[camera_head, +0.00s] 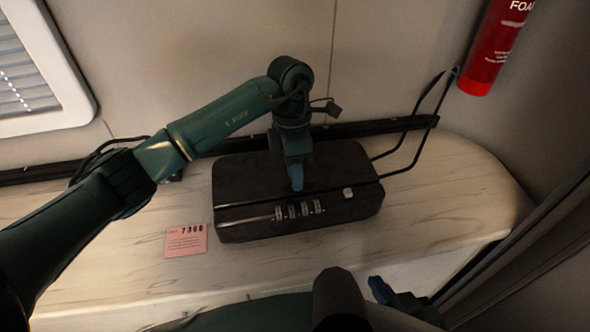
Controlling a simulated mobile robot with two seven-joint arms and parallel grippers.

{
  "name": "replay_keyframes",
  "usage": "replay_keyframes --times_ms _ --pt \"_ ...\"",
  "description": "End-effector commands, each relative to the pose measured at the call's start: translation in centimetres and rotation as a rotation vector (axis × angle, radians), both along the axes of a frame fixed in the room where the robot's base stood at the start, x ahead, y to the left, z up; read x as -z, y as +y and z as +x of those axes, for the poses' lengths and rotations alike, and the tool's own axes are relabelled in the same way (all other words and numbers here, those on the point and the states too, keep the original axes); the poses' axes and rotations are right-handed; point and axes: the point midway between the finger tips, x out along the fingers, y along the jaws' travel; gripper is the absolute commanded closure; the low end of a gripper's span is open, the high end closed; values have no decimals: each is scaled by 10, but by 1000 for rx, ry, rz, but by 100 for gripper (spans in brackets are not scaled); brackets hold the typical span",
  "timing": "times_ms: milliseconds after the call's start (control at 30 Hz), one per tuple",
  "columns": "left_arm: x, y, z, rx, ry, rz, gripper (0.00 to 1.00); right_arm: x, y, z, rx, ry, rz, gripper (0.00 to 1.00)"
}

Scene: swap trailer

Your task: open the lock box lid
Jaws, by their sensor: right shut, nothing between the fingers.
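A black lock box (345,160) lies on the light counter, its lid down with a seam along the front. Several number dials (300,210) sit on its front face; their digits are too small to read. A pale latch or button (348,193) is at the right of the dials. My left gripper (296,180) points down over the middle of the lid, its blue fingertips near the front edge. I cannot tell whether they touch it or are open. My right gripper (380,290) is low in front of the counter, partly hidden, shut and empty.
A pink note (186,241) with printed digits lies left of the box. A red extinguisher (495,50) hangs on the wall at upper right. The counter (460,190) is clear at right.

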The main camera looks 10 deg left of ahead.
Motion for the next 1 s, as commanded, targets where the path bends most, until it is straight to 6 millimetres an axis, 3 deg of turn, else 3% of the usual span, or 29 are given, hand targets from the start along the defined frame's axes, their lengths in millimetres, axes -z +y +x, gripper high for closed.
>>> replay_keyframes --times_ms 267,633,1000 --pt "2 0 0 0 1 0 71 0 0 0 -1 -1 -2 100" --pt "1 0 0 0 1 0 100 0 0 1 -1 -3 -2 100" --pt "1 0 0 0 1 0 100 -1 0 1 -1 -4 -2 100"
